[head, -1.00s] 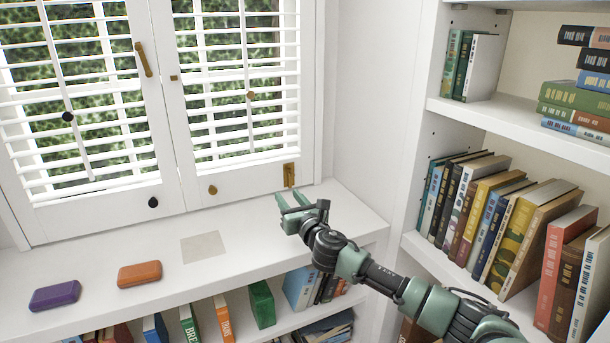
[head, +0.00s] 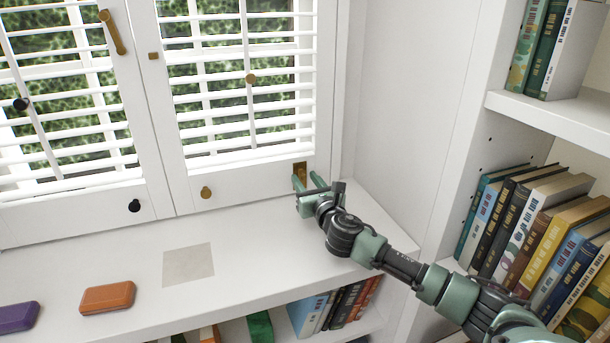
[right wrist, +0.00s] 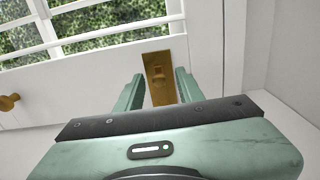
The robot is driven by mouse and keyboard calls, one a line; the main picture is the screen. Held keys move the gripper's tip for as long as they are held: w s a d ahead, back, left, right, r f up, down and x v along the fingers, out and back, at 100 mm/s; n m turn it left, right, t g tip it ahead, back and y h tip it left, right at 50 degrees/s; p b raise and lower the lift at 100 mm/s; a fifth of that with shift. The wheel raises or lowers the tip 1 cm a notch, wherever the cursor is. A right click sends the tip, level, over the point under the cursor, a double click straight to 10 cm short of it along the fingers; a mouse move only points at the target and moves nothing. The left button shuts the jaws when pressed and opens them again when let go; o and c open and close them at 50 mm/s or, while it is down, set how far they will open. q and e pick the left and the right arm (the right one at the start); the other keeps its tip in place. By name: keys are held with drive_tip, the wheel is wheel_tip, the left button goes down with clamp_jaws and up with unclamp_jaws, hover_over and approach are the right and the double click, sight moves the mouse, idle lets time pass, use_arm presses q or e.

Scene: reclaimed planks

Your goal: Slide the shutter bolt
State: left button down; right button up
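The white shutters (head: 240,186) stand shut above the shelf top. A small brass bolt plate (head: 299,169) is upright at the lower right corner of the right shutter. In the right wrist view the brass plate (right wrist: 158,66) shows a small raised knob. My right gripper (head: 307,183) is open and empty, its two fingers pointing at the plate. In the right wrist view the fingers stand left and right of the plate's lower part. I cannot tell whether they touch it. My left gripper is not in view.
A brass bar (head: 112,32) and round knobs sit on the shutters. An orange block (head: 107,297), a purple block (head: 18,317) and a flat beige square (head: 188,264) lie on the white shelf top (head: 245,240). A bookcase (head: 555,117) stands at the right.

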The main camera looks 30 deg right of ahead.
drive_tip(key=shift+w, duration=0.15)
drive_tip(key=shift+r, duration=0.1)
drive_tip(key=shift+c, duration=0.6)
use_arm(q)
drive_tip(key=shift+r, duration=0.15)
use_arm(e)
clamp_jaws()
idle(0.5)
